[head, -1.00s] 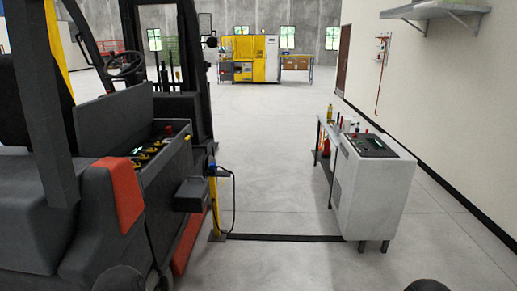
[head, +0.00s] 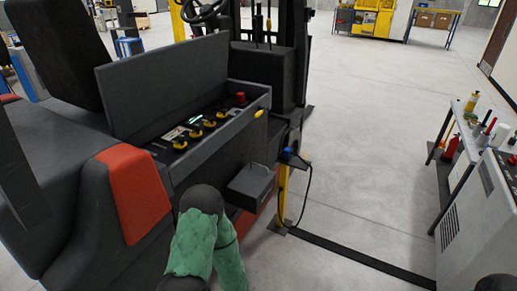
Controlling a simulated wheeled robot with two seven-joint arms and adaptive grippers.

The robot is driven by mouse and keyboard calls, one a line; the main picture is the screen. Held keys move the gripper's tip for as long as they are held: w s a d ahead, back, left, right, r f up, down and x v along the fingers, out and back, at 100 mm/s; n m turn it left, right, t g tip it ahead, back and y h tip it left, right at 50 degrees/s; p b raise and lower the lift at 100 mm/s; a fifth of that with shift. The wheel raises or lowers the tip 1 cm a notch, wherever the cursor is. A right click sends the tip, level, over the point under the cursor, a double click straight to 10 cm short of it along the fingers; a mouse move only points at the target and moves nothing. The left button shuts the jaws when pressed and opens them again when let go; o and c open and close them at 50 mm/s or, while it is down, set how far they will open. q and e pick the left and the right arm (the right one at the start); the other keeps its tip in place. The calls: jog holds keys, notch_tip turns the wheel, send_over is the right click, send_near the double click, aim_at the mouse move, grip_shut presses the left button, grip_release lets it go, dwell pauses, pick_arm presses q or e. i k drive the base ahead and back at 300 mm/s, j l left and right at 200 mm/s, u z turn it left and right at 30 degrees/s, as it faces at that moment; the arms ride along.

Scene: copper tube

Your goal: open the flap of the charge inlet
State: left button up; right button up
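A dark grey box (head: 251,186), which looks like the charge inlet, sticks out low from the side of the forklift (head: 215,155). Its front face looks covered, but the flap's outline is too small to make out. A green-sleeved arm (head: 205,245), which looks like my left one, rises from the bottom edge, left of and nearer than the box. No gripper fingers show in the head view, so I cannot see either gripper's state.
A yellow post (head: 282,195) with a blue connector (head: 293,158) and a hanging black cable stands just right of the box. The forklift's battery lid (head: 165,75) is raised. A white cabinet (head: 465,235) and bench stand at right. Open floor (head: 365,165) lies between.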

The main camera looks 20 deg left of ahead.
aim_at(253, 179)
jog(key=i+l+u, duration=0.1)
jog(key=i+u, duration=0.25)
jog(key=u, duration=0.15)
jog(key=i+l+u, duration=0.25)
jog(key=u, duration=0.25)
jog(key=i+l+u, duration=0.3)
jog(key=u, duration=0.15)
jog(key=i+l+u, duration=0.2)
jog(key=l+u, duration=0.3)
